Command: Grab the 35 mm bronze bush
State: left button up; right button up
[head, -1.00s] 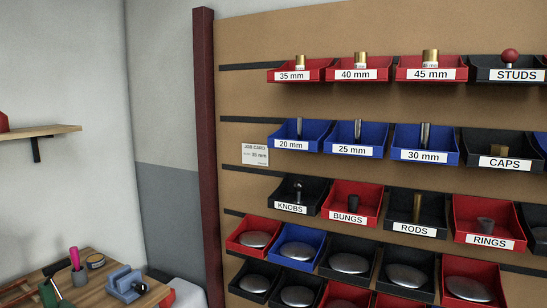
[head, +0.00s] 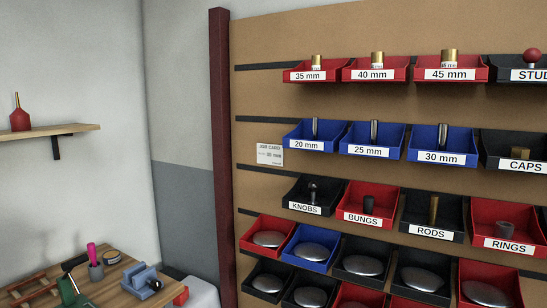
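A short brass-coloured bush (head: 317,61) stands upright in the red bin labelled 35 mm (head: 305,76), at the left end of the top row in the head view. Its lower part is hidden by the bin front. Similar brass bushes stand in the red 40 mm bin (head: 375,75) and the red 45 mm bin (head: 450,74) to its right. Neither of my grippers is in view.
Below hang blue bins (head: 304,145) with grey pins, then black and red bins labelled KNOBS, BUNGS, RODS and RINGS. A dark red post (head: 221,150) borders the board. A cluttered wooden bench (head: 112,293) stands lower left, a shelf (head: 70,131) above it.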

aim_at(316, 60)
jog(key=i+j+z, duration=0.15)
jog(key=j+z, duration=0.2)
jog(key=j, duration=0.15)
jog(key=i+j+z, duration=0.1)
jog(key=j+z, duration=0.2)
jog(key=j, duration=0.2)
jog(key=j+z, duration=0.35)
jog(key=j, duration=0.2)
jog(key=i, duration=0.05)
